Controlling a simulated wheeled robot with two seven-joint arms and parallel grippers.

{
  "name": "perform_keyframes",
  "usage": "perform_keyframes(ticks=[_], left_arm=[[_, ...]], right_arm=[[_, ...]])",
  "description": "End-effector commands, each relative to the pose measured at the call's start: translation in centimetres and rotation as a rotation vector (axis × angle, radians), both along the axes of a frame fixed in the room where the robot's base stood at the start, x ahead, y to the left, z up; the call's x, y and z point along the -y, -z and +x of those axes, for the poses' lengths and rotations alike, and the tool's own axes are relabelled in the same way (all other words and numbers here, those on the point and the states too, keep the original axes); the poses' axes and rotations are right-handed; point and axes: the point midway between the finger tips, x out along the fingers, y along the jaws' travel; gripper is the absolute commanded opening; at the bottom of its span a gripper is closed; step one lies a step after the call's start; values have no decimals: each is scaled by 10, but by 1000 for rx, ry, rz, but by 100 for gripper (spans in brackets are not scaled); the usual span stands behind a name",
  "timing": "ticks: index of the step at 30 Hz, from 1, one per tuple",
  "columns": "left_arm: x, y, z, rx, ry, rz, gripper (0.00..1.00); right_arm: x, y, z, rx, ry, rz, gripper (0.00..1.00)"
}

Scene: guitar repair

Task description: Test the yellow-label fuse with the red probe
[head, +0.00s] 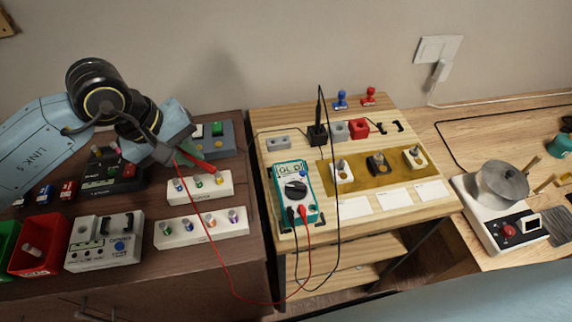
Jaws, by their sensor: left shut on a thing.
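My left gripper (184,150) reaches in from the upper left and is shut on the red probe (202,165), which slants down to the right. The probe's tip is above the upper white fuse block (183,197); I cannot tell whether it touches anything. Small colored-label fuses stand in this block, including a yellowish one (198,183). A lower white block (175,240) holds more fuses; which fuse is the yellow-label one is unclear. A red lead runs from the probe to the teal multimeter (294,192), whose display appears to read OL. My right gripper is not in view.
The black probe (319,108) stands upright in a black holder (317,135). A grey box (222,150) is behind the blocks; a white device (105,243) and red bin (40,245) are left. A gold mat (358,178) and pot (500,182) are right.

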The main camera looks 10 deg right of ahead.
Motion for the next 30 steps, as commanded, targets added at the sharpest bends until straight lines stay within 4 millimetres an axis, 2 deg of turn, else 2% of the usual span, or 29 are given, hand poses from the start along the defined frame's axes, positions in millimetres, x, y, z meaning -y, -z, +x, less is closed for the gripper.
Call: perform_keyframes(ticks=[19, 30], left_arm=[[0, -1, 0, 0, 0, 1, 0], [0, -32, 0, 1, 1, 0, 0]], right_arm=[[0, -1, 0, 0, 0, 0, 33], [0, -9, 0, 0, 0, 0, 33]])
